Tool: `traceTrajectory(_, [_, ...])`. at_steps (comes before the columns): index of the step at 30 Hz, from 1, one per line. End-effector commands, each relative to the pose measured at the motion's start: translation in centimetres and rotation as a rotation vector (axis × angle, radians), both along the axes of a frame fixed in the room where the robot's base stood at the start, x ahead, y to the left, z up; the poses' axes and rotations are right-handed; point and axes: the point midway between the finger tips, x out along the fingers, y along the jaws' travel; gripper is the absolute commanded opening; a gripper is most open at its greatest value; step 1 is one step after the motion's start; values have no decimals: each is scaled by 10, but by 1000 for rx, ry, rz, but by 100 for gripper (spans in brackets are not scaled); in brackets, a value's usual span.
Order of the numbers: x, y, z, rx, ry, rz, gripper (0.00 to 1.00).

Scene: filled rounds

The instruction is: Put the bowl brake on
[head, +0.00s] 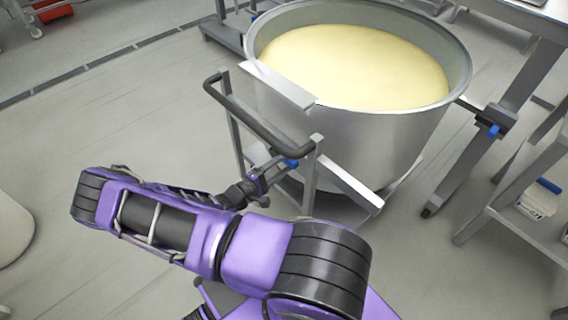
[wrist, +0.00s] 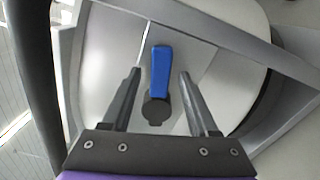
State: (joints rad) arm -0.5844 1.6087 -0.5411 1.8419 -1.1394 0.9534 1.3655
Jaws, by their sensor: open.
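The bowl (head: 345,135) is a large steel tub filled with pale yellow dough, standing on a grey frame with a dark push handle (head: 258,118). The brake lever (wrist: 160,68) is a blue bar on a dark round hub, pointing up in the wrist view. In the head view its blue end (head: 290,163) shows low on the handle side. My gripper (head: 268,174) is at that lever, below the handle. In the wrist view my gripper (wrist: 160,74) is open, with one finger on each side of the lever and gaps on both sides. I cannot tell how deep the lever sits between them.
The handle and its posts rise close to my gripper. Another blue piece (head: 493,131) is on a grey leg to the right of the bowl. A steel shelf (head: 525,195) with a blue-lidded tub (head: 538,200) stands at the right.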

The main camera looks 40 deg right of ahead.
Motion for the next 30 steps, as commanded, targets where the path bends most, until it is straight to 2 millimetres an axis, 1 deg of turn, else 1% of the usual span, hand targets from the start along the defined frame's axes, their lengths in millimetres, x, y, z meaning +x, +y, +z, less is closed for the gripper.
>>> traceTrajectory(3, [1,-5,0,0,0,0,60])
traceTrajectory(11, [1,-6,0,0,-1,1,60])
traceTrajectory(15, [1,-6,0,0,-1,1,35])
traceTrajectory(21, [1,-6,0,0,-1,1,0])
traceTrajectory(30, [1,-6,0,0,-1,1,0])
